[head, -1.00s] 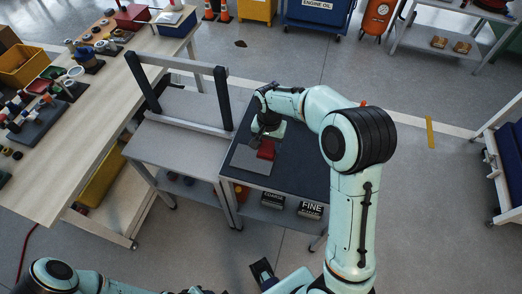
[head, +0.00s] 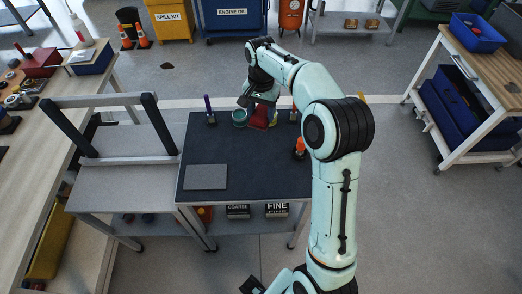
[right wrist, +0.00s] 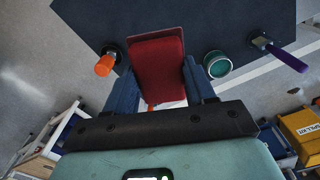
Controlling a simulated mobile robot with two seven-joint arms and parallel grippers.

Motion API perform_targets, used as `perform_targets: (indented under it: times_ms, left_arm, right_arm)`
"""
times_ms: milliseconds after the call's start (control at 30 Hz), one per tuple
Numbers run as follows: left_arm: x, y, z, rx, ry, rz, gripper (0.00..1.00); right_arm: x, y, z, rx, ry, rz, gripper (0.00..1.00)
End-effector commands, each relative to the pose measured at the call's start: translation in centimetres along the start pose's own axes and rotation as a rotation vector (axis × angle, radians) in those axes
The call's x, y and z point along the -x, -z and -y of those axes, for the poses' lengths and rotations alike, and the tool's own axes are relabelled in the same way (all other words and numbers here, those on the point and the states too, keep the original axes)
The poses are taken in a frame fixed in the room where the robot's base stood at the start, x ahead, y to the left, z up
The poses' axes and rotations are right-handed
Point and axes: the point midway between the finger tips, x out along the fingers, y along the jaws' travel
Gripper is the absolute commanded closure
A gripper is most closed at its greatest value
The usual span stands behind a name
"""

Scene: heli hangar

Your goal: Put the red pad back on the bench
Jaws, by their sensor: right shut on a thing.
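The red pad (head: 259,117) is between the fingers of my right gripper (head: 255,103), near the far edge of the dark bench top (head: 240,160). In the right wrist view the red pad (right wrist: 157,66) sits between the two blue fingers of my right gripper (right wrist: 165,92), its far end overlapping the dark top. Whether the pad touches the surface is unclear. A flat grey square (head: 205,177) lies bare on the bench's near left.
Near the pad stand a teal round tin (head: 239,118), a purple-handled tool (head: 208,108) and an orange-topped item (head: 299,147). A grey frame (head: 105,125) stands on the left cart. The bench top's middle is clear.

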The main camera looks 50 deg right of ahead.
Motion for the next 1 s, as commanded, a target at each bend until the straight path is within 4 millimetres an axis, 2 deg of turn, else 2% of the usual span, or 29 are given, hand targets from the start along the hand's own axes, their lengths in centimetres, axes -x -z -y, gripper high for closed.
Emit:
perform_targets:
  times_ms: [33, 100, 400, 533, 767, 1000]
  left_arm:
    - [-0.5, -0.1, 0.2, 0.001, 0.001, 0.002, 0.57]
    - [-0.8, -0.2, 0.3, 0.001, 0.001, 0.004, 0.57]
    - [-1.6, -0.3, 0.7, 0.003, 0.003, 0.007, 0.57]
    - [-1.7, -0.4, 0.7, 0.003, 0.003, 0.008, 0.57]
    - [-1.8, -0.4, 0.8, 0.003, 0.003, 0.008, 0.57]
    - [-2.0, -0.4, 0.9, 0.003, 0.003, 0.009, 0.57]
  right_arm:
    - [-1.6, -0.1, -0.1, 0.0, -0.005, 0.005, 0.74]
    - [-3.6, -0.1, -0.1, 0.001, -0.007, 0.006, 0.74]
    - [-11.4, -0.1, -0.1, 0.002, -0.005, 0.005, 0.74]
    - [-13.4, -0.1, -0.1, 0.0, -0.003, 0.003, 0.74]
    - [-15.0, -0.1, 0.0, 0.002, -0.003, 0.002, 0.74]
    - [-18.3, -0.1, 0.0, 0.002, -0.002, 0.002, 0.74]
